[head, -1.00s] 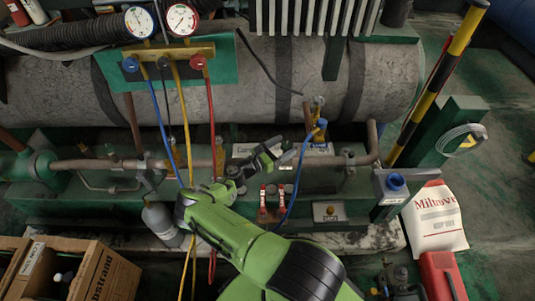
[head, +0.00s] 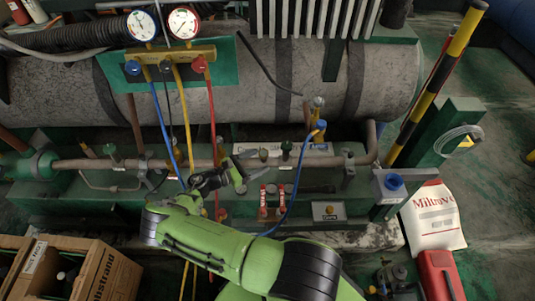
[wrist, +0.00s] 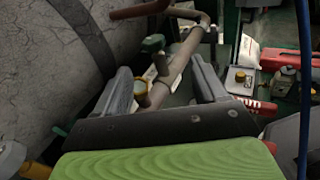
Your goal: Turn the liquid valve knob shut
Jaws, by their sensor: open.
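A dark green valve knob (head: 287,147) stands on the right part of the horizontal pipe, by a white label that I cannot read. It also shows in the wrist view (wrist: 153,43), beyond the fingertips. I cannot confirm from the label that it is the liquid valve. A round brass fitting (head: 263,154) sits on the pipe left of the knob; in the wrist view it (wrist: 140,88) appears between the fingers. My gripper (head: 238,170) is open and empty, left of the knob and apart from it. Its two fingers (wrist: 165,75) point along the pipe.
Another green knob (head: 111,149) stands on the pipe at the left. A gauge manifold (head: 170,55) hangs above, with blue, yellow and red hoses running down near my arm. Red-handled fittings (head: 263,200) stand below the pipe. A large tank (head: 290,75) lies behind.

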